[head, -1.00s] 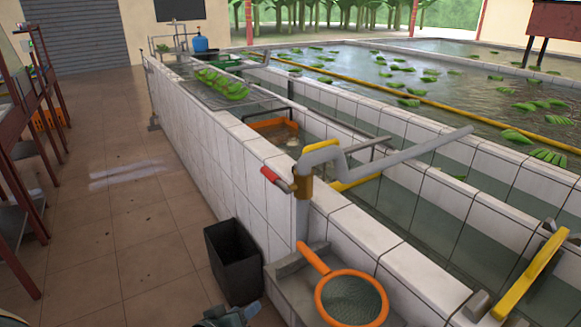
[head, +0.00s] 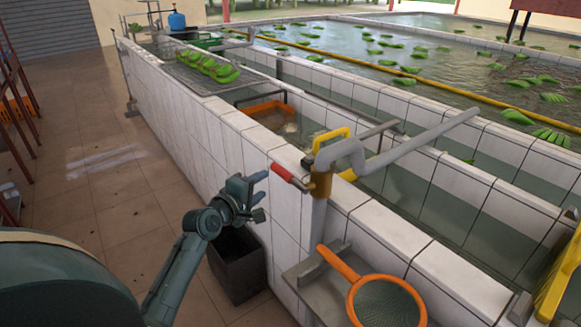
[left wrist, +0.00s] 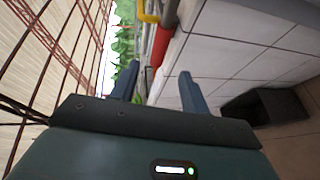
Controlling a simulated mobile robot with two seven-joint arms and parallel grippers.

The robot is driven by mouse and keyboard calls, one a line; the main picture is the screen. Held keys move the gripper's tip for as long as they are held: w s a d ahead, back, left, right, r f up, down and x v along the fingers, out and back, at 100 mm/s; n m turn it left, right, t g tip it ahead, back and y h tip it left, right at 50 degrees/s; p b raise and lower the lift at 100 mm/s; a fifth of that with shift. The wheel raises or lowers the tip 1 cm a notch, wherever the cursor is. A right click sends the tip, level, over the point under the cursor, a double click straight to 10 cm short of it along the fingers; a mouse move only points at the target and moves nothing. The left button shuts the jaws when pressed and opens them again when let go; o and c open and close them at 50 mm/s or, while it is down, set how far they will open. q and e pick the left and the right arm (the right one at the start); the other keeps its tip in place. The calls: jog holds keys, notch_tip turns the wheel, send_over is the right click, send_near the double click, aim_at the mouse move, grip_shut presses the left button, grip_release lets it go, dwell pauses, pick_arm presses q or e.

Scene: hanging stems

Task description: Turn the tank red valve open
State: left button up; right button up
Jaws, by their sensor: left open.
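The red valve handle (head: 288,177) sticks out to the left from a brass valve body (head: 320,185) on a grey pipe at the tank wall. My left gripper (head: 262,187) is open, just left of the red handle, and looks apart from it. In the left wrist view the red handle (left wrist: 161,46) shows beyond and between the two open fingers (left wrist: 158,88), with the yellow part of the piping (left wrist: 149,14) above it. Nothing is between the fingertips. My right gripper is not in view.
A black bin (head: 238,262) stands on the floor below my left gripper. An orange-rimmed net (head: 352,275) lies on the ledge right of it. The white tiled tank wall (head: 232,150) runs close beside the gripper. The tiled floor at left is clear.

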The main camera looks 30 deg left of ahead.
aim_at(289, 177)
pick_arm(q)
jog(key=w+f, duration=0.2)
jog(key=w, duration=1)
jog(key=shift+w+f+b, duration=0.15)
jog(key=shift+w+b, duration=0.15)
jog(key=shift+w, duration=0.05)
grip_shut()
